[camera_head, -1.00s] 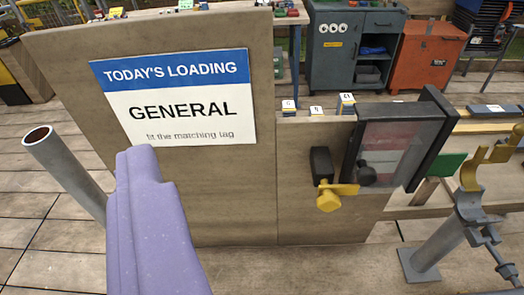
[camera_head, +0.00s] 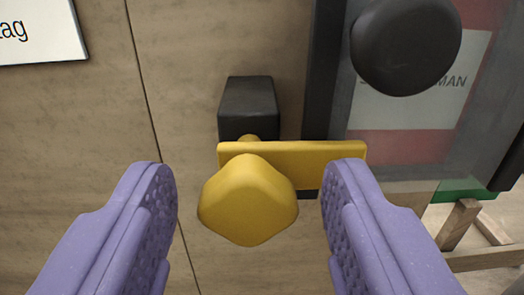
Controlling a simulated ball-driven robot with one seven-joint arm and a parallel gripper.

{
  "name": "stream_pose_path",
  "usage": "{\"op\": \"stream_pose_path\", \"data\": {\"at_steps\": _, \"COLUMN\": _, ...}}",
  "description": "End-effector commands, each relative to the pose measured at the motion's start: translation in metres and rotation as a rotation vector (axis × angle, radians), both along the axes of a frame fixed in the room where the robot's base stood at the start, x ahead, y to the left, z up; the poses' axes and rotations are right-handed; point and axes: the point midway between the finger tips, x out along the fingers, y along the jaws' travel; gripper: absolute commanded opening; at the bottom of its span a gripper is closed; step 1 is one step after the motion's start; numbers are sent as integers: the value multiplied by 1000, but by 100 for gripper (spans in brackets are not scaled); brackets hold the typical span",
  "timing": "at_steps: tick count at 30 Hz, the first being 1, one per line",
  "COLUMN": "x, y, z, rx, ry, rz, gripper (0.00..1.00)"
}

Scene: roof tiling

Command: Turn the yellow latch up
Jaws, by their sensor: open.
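The yellow latch (camera_head: 310,158) has a flat bar lying level, reaching right across the edge of the dark-framed case. Its rounded yellow knob (camera_head: 247,201) faces me at the bar's left end. A black block (camera_head: 249,106) behind it is fixed to the wooden panel. My gripper (camera_head: 248,190) has two purple fingers, open wide, one on each side of the knob. The knob sits between the fingertips with a gap on both sides. The right fingertip overlaps the bar's right end in the picture; I cannot tell whether they touch.
A large black knob (camera_head: 405,45) stands out from the case's clear front at the upper right, above the right finger. A white sign (camera_head: 40,32) is on the wooden panel (camera_head: 80,130) at the upper left. A green piece and wooden legs show at the lower right.

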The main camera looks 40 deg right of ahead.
Motion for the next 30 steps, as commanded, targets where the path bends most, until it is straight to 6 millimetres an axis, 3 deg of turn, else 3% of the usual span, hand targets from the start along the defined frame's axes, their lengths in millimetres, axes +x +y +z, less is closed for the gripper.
{"op": "stream_pose_path", "data": {"at_steps": 9, "x": 4, "y": -3, "z": 1, "rx": 0, "ry": 0, "rz": 1, "gripper": 56}}
{"op": "stream_pose_path", "data": {"at_steps": 16, "x": 4, "y": -3, "z": 1, "rx": 0, "ry": 0, "rz": 1, "gripper": 3}}
{"op": "stream_pose_path", "data": {"at_steps": 30, "x": 5, "y": -2, "z": 1, "rx": -88, "ry": 59, "rz": 2, "gripper": 1}}
